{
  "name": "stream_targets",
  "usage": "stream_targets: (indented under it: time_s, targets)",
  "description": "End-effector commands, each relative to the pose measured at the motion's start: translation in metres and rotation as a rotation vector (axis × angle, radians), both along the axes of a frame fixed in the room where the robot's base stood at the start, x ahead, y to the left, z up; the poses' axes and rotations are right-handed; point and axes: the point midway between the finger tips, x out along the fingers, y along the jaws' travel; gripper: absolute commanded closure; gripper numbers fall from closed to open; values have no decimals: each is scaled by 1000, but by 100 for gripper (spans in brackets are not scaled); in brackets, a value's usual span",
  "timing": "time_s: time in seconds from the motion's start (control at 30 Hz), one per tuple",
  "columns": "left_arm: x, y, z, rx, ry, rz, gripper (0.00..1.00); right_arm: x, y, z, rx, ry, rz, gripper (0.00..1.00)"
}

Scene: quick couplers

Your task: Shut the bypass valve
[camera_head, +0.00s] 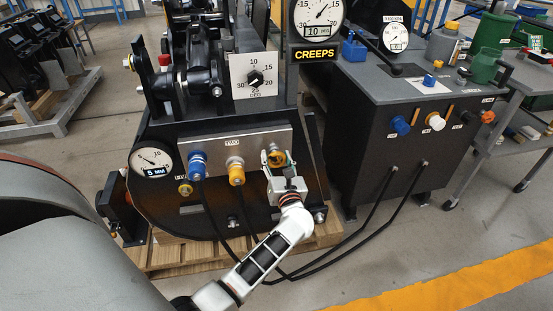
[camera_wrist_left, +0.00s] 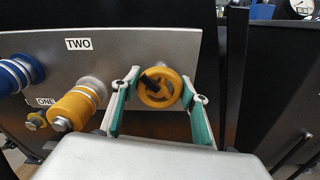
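The bypass valve appears to be the yellow round handwheel (camera_wrist_left: 165,98) with a dark bar across its hub, on the grey plate in the left wrist view. No label is readable beside it. In the head view the wheel (camera_head: 276,159) is partly hidden by my left gripper. My left gripper (camera_head: 274,163) is in front of the plate, coming from below. In the left wrist view its teal-padded fingers (camera_wrist_left: 161,87) are apart, one on each side of the wheel. I cannot tell whether they touch it. My right gripper is in neither view.
Blue (camera_head: 197,166) and yellow (camera_head: 235,170) couplers with hoses sit left of the wheel on the plate (camera_head: 215,147). A small yellow knob (camera_head: 185,188) sits lower left. A dark cabinet (camera_head: 375,140) stands right. Black hoses (camera_head: 350,235) hang between them, near my left arm.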

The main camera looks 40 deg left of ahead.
Motion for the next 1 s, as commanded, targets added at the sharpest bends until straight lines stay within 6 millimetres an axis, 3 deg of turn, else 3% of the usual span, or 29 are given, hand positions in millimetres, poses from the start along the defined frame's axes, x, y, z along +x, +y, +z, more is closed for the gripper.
stream_targets:
  time_s: [0.37, 1.0]
  targets:
    - [0, 0, 3, 54, 61, 2, 78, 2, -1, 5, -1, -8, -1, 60]
    - [2, -2, 3, 381, 444, 1, 78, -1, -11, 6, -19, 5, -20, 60]
